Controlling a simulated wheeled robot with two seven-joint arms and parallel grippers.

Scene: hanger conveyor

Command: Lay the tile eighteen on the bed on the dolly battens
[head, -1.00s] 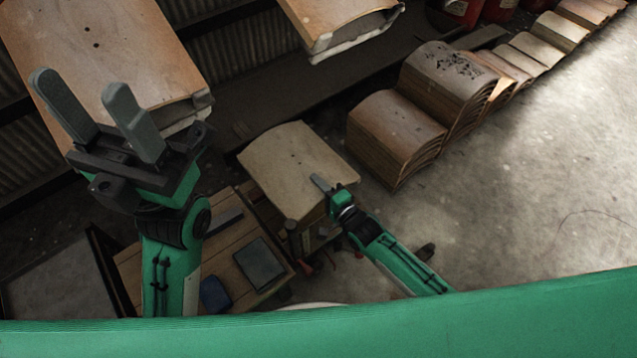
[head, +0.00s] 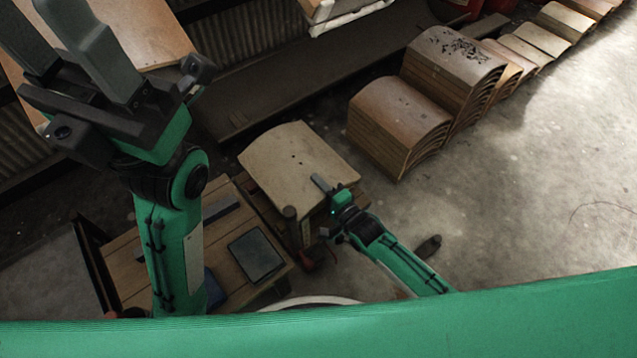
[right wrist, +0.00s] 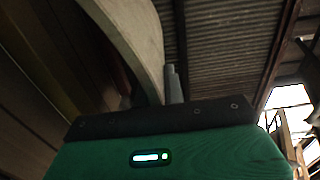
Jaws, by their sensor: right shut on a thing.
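A pale, curved tile (head: 290,158) lies roughly level in the head view, above a wooden support. I cannot tell whether it touches the wood or read a number on it. My right gripper (head: 322,185) is shut on the tile's near right edge. In the right wrist view the tile (right wrist: 145,35) rises edge-on from the jaw, beside a grey finger. My left gripper (head: 35,15) is open at the upper left, its two grey fingers apart and nothing between them. Most of the dolly and its battens are hidden under the tile.
A slatted wooden top (head: 215,235) carries a dark tablet-like pad (head: 257,257). A brown tile stack (head: 395,115) and a taller stack (head: 450,70) stand on the floor to the right.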

